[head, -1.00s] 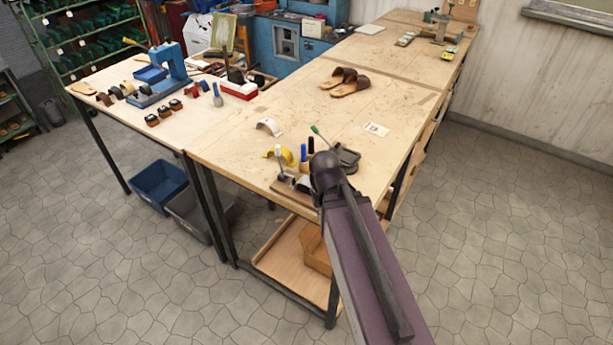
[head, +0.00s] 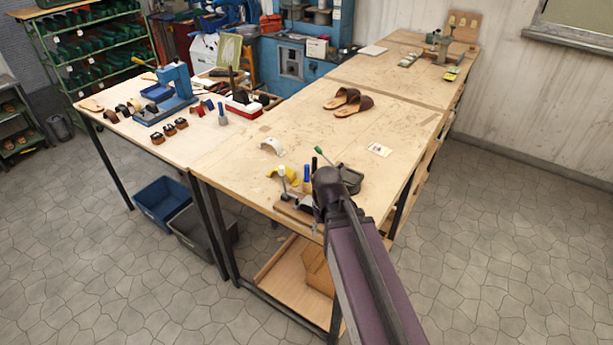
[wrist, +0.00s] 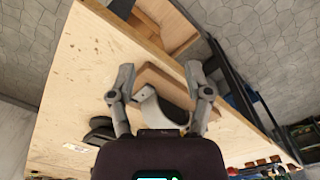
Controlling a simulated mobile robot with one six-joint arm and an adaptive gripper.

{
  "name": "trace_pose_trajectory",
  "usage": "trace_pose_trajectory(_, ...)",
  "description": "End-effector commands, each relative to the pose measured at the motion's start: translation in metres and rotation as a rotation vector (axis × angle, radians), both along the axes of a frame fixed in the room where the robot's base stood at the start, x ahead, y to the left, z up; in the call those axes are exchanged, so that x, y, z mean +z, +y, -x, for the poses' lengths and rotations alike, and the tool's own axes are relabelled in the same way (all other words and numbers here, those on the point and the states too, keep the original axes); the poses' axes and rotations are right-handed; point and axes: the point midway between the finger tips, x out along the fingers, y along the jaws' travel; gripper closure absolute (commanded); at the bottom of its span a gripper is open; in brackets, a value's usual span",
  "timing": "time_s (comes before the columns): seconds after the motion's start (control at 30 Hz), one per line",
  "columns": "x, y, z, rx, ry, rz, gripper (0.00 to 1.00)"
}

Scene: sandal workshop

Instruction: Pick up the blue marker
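The blue marker (head: 306,173) stands upright near the front of the workbench in the head view, between a white-topped upright item (head: 282,176) and a black upright item (head: 314,164). They stand by a small wooden board (head: 291,209). My arm's end is just right of the marker in the picture and hides part of that group. My gripper (wrist: 160,68) shows in the wrist view with its fingers spread and nothing held. A wooden block (wrist: 152,75) and a pale, dark-faced curved piece (wrist: 160,110) appear between the fingers. I cannot make out the blue marker in the wrist view.
A yellow curved piece (head: 289,171), a white arch (head: 272,146), a dark tray (head: 350,179) and a green-tipped lever (head: 320,151) are close by. Brown sandals (head: 349,102) lie farther back. The middle of the workbench (head: 310,125) is mostly clear.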

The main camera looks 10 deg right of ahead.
Motion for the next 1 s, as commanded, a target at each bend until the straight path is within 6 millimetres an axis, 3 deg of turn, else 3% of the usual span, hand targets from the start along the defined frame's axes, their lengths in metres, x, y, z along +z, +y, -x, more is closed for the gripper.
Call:
trace_pose_trajectory(0.7,0.122,0.0,-0.198,0.004,0.0,-0.001,0.3)
trace_pose_trajectory(0.83,0.138,0.0,-0.227,0.004,0.0,-0.001,0.3)
trace_pose_trajectory(1.0,0.148,0.0,-0.246,0.005,0.0,-0.002,0.3)
